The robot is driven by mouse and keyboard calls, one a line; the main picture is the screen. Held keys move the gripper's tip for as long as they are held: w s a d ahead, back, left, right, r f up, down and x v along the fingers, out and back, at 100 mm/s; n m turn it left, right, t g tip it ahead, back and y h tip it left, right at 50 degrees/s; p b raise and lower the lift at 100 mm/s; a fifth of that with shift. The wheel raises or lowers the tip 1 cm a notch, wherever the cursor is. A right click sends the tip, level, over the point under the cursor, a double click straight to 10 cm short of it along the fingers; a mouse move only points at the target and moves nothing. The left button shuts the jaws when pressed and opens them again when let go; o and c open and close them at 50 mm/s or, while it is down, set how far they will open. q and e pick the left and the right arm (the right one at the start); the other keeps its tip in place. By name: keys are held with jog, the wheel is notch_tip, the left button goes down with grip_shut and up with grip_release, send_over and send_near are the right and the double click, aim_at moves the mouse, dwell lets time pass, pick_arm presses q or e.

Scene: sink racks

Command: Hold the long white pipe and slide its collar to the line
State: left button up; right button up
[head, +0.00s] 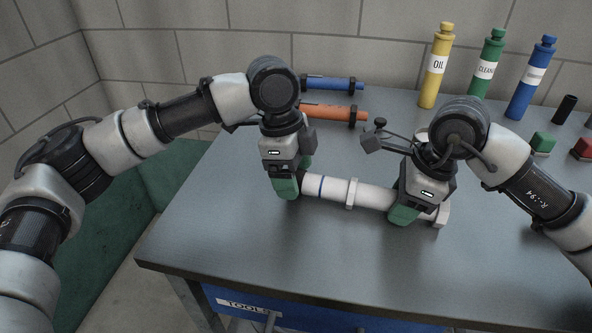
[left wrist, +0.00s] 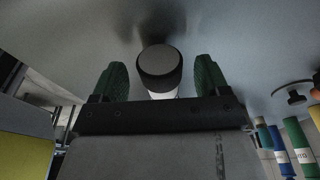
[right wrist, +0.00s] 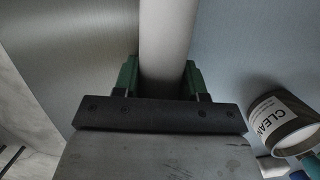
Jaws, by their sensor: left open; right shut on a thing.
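The long white pipe (head: 374,196) lies across the grey table, with a blue line (head: 321,187) near its left end and a white collar (head: 352,193) to the right of that line, apart from it. My right gripper (head: 404,213) is shut on the pipe near its right end; the pipe also shows between its fingers in the right wrist view (right wrist: 167,45). My left gripper (head: 287,187) is open at the pipe's left end. In the left wrist view the pipe's dark round end (left wrist: 159,66) sits between the open green fingers, with gaps on both sides.
A blue tube (head: 330,84) and an orange tube (head: 328,112) lie behind my left gripper. Yellow (head: 437,68), green (head: 486,66) and blue (head: 530,80) bottles stand at the back right. Green (head: 542,144) and red (head: 583,148) blocks lie at the right. The table front is clear.

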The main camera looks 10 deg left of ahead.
pick_arm(q)
jog(key=shift+d+f, duration=0.25)
jog(key=shift+f, duration=0.85)
jog(key=c, duration=0.9)
